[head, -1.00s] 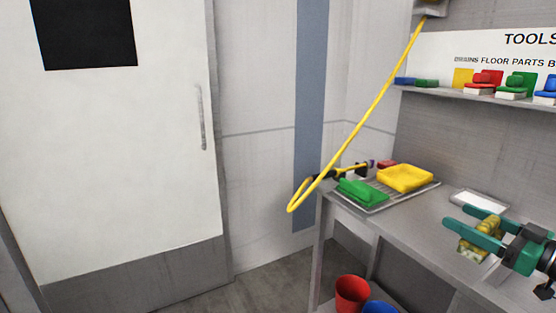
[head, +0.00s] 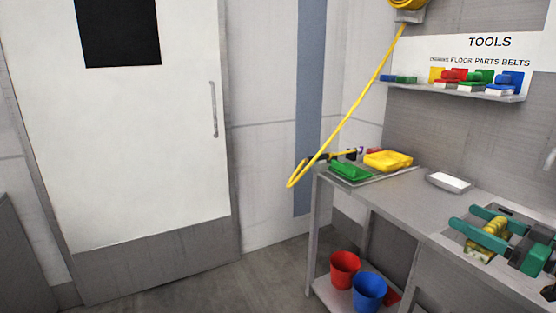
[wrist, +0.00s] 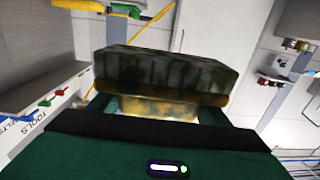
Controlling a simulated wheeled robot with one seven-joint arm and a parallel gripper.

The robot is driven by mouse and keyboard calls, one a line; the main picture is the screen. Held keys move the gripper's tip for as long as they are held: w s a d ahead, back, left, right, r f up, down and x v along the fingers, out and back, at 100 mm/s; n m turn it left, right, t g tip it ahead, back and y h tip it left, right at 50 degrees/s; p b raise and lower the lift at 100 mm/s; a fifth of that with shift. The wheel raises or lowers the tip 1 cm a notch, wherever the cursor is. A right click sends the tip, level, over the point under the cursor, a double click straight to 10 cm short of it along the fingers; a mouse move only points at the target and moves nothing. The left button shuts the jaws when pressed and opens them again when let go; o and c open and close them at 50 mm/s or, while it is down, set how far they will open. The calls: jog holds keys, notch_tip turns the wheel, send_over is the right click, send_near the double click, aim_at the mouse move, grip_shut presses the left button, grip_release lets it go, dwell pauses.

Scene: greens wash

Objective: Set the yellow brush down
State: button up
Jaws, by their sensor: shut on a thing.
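The yellow brush (head: 492,232) is between the teal fingers of my gripper (head: 467,218) at the right of the head view. Its yellow is blotched with brown. In the wrist view the brush (wrist: 165,75) shows a dark, dirty bristle block with a yellowish body below, held between the fingers. My gripper is shut on it. In the head view it appears over the steel bench (head: 400,200); I cannot tell whether the brush touches the bench.
A white tray (head: 448,182) lies on the bench. Coloured brushes stand on the shelf (head: 460,92) under the TOOLS sign. A yellow hose (head: 350,110) hangs left; red (head: 344,268) and blue (head: 369,290) buckets are below.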

jog(key=w+a+f+m+h, duration=0.15)
jog(key=w+a, duration=0.25)
jog(key=w, duration=0.4)
jog(key=w+a+f+n, duration=0.1)
jog(key=w+a+f, duration=0.2)
jog(key=w, duration=0.4)
jog(key=w+a+f, duration=0.7)
jog(key=a+f, duration=0.3)
jog(key=a, duration=0.2)
jog(key=shift+a+f+m+t+h, duration=0.15)
jog(key=shift+a+m+t+h, duration=0.2)
jog(key=shift+m+t, duration=0.1)
